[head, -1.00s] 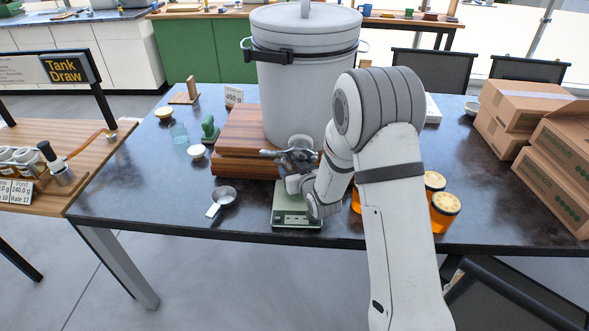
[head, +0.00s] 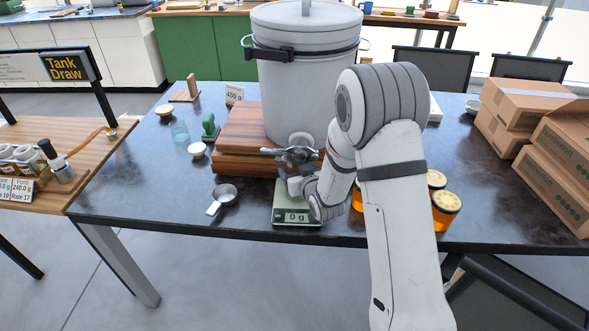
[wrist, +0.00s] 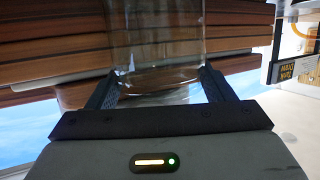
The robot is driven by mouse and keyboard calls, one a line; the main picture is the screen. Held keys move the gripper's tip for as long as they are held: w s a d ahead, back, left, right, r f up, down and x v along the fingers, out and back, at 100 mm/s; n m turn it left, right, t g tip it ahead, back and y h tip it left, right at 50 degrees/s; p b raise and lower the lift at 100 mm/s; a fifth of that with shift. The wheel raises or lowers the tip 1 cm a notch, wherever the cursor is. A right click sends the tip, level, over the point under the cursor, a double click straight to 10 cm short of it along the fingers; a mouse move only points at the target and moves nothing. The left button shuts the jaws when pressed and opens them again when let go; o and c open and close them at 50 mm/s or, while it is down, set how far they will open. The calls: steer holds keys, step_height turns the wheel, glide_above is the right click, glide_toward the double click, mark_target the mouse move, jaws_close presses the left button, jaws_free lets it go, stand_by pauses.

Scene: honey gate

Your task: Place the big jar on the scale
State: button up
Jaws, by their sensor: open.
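A clear glass jar (wrist: 155,40) is between the spread fingers of my gripper (wrist: 158,74) in the wrist view. Its rounded edge lies between the fingertips, and I cannot tell whether they touch it. I cannot make it out clearly in the head view, where my gripper (head: 300,186) and arm cover that spot. My gripper is open, just above the green scale (head: 283,222) at the table's front edge. The scale's display reads 0 g, and my wrist hides part of its top.
A big white tank (head: 290,85) with a tap (head: 292,154) stands on wooden boards (head: 235,150) behind the scale. Orange jars (head: 445,208) stand to the right, partly behind my arm. A metal scoop (head: 224,195) lies left of the scale. Cardboard boxes (head: 560,170) fill the right end.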

steer(key=s+d+r+m+g+h+b, duration=0.1)
steer(key=s+d+r+m+g+h, duration=0.15)
steer(key=s+d+r, duration=0.45)
steer(key=s+d+r+m+g+h, duration=0.1)
steer(key=s+d+r+g+h, duration=0.15)
steer(key=s+d, duration=0.7)
steer(key=s+r+g, duration=0.2)
steer(key=s+g, duration=0.1)
steer(key=s, duration=0.6)
steer(key=s+d+r+m+g, duration=0.1)
steer(key=s+r+g, duration=0.1)
steer(key=s, duration=0.6)
steer(key=shift+s+d+r+g+h, duration=0.2)
steer(key=shift+s+g+h, duration=0.2)
steer(key=shift+g, duration=0.1)
steer(key=shift+w, duration=0.1)
steer(key=shift+w+p+v, duration=0.25)
steer(key=shift+p+v, duration=0.85)
steer(key=shift+v, duration=0.05)
steer(key=shift+s+r, duration=0.1)
